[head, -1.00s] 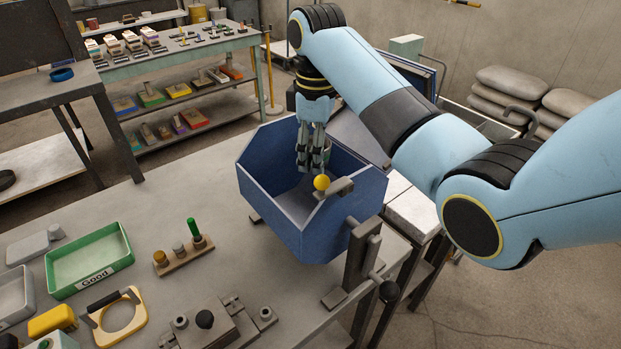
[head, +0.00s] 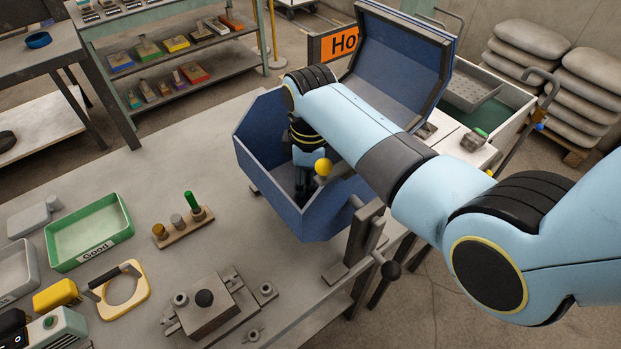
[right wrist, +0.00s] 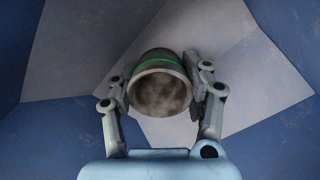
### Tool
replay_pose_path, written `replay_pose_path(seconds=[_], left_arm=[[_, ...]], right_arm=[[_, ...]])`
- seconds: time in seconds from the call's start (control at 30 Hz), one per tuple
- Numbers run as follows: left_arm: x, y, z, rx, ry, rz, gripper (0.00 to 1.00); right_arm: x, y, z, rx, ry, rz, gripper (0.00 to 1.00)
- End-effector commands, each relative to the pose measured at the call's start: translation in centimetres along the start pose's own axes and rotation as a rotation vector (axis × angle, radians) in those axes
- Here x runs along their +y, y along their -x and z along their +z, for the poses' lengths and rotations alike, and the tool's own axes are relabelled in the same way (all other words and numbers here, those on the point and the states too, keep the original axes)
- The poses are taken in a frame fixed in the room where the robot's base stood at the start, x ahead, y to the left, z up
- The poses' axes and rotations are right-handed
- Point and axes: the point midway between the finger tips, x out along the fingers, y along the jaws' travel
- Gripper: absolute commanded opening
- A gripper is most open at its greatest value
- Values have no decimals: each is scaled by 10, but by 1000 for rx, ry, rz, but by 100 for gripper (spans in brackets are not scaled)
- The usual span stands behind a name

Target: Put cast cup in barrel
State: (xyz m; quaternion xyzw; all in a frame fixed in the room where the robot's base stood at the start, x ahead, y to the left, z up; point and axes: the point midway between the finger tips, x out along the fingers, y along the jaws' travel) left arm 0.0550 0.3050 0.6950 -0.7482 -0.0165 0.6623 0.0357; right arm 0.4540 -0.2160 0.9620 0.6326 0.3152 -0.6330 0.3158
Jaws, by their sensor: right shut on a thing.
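My right gripper (head: 303,182) reaches down inside the barrel. In the right wrist view it is shut on the cast cup (right wrist: 160,92), a grey-brown cup with a green band, held between the two fingers. Blue walls and a pale grey inner surface surround it. I cannot tell whether the cup touches the bottom. The cup is hidden in the head view. My left gripper is not in view.

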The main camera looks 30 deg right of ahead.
Motion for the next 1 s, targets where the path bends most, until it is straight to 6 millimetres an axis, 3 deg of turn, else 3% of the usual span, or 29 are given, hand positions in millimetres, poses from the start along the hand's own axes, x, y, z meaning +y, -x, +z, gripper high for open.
replay_pose_path(seconds=[0.27, 0.3, 0.4, 0.77, 0.87, 1.0], left_arm=[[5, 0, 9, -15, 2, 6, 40], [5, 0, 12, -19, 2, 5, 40], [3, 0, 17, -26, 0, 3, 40], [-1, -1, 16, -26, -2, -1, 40], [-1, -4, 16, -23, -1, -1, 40], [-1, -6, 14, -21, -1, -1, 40]], right_arm=[[1, -1, 0, 0, 0, 1, 14], [0, -2, 0, 0, 0, 1, 49], [0, -2, 0, 0, 0, 1, 60], [1, 4, 0, 1, 0, 2, 60], [1, 16, -1, 2, 0, 4, 60], [2, 48, -1, 4, 0, 6, 60]])
